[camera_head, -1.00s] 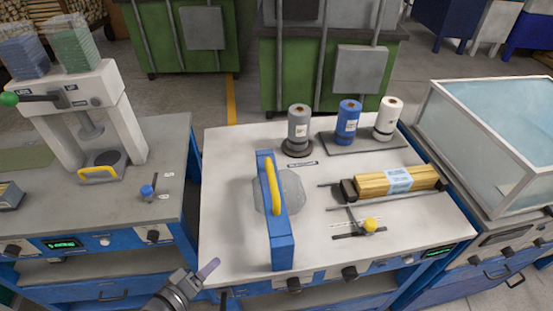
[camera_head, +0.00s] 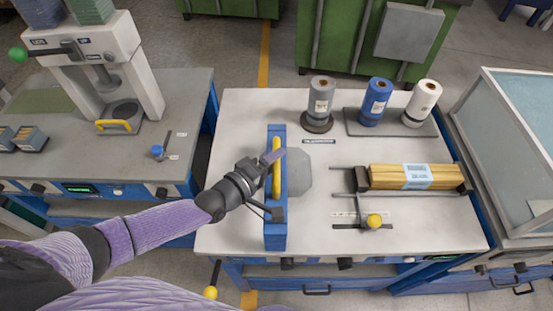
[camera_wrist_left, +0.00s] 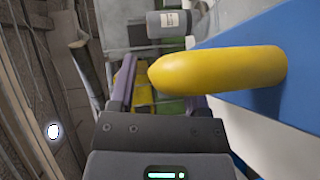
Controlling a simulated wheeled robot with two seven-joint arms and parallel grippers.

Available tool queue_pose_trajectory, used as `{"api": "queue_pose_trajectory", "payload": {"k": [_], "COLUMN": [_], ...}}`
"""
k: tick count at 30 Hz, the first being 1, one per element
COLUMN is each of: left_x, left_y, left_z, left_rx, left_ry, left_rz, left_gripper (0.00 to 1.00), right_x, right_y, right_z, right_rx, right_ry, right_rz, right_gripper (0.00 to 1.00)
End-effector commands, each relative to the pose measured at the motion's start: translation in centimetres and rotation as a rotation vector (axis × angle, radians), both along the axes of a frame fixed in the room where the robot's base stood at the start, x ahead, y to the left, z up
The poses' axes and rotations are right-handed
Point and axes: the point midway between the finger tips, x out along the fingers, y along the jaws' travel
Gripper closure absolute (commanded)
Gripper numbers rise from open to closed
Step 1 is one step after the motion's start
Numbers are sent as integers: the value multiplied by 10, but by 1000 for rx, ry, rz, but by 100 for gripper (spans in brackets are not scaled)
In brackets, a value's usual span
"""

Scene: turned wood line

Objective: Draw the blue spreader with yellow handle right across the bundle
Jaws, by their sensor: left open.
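The blue spreader (camera_head: 275,234) stands on the white table, its long side running from front to back. Its yellow handle (camera_head: 276,170) runs along its top. My left gripper (camera_head: 270,160) is open at the handle in the head view. In the left wrist view the handle (camera_wrist_left: 220,78) is large and close, by the open fingers (camera_wrist_left: 160,85); I cannot tell whether they touch it. The bundle (camera_head: 440,177) of yellow sticks with a pale blue label lies in a holder to the right, well apart from the spreader. My right gripper is not in view.
Grey, blue and white rolls (camera_head: 376,102) stand at the back of the table (camera_head: 230,110). A yellow-knobbed slide (camera_head: 374,221) is in front of the bundle. A grey translucent patch (camera_head: 298,172) lies right of the spreader. A glass-sided box (camera_head: 515,130) stands at right.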

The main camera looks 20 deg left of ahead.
Motion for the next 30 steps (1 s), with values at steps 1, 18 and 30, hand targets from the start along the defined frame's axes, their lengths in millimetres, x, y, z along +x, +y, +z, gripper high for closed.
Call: {"api": "queue_pose_trajectory", "payload": {"k": [1,18,30], "left_x": [3,6,6], "left_y": [-2,-3,-3], "left_z": [-1,-1,-1], "left_rx": [0,1,2], "left_ry": [-1,0,0], "left_rz": [0,0,0], "left_gripper": [39,92,100], "right_x": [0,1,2], "right_y": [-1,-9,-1], "right_z": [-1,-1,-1], "right_rx": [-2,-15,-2], "right_ry": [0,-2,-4], "right_rz": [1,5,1], "right_gripper": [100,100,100]}}
